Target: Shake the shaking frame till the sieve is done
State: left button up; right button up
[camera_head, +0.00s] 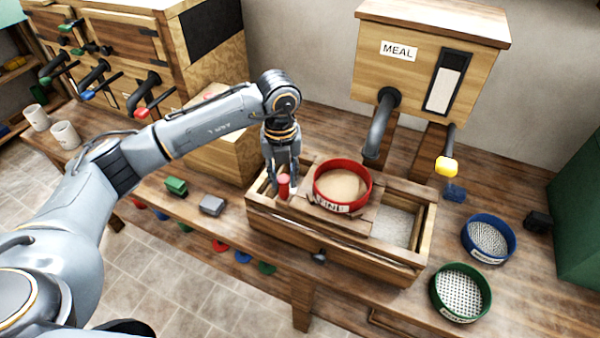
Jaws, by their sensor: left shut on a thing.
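The wooden shaking frame (330,243) stands on the bench in the middle of the head view, a long open box with a sliding carriage across it. A red sieve (343,205) labelled FINE sits on the carriage and holds tan meal (340,184). My left gripper (283,183) points down at the left end of the box and is shut on a red handle (283,190) beside the sieve. The box's right compartment (397,225) shows pale meal in it. My right gripper is not in view.
A wooden MEAL hopper (430,60) with a grey spout (379,130) and a yellow-knobbed lever (446,166) stands behind. A blue sieve (488,238) and a green sieve (460,291) lie at right. A green block (176,186) and a grey block (212,205) lie at left.

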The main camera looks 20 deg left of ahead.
pick_arm(q)
jog(key=w+a+b, duration=0.1)
jog(key=a+b, duration=0.1)
jog(key=a, duration=0.9)
jog(key=shift+a, duration=0.3)
jog(key=shift+r, duration=0.1)
jog(key=o, duration=0.8)
jog(key=shift+o, duration=1.4)
jog(key=shift+a, duration=0.2)
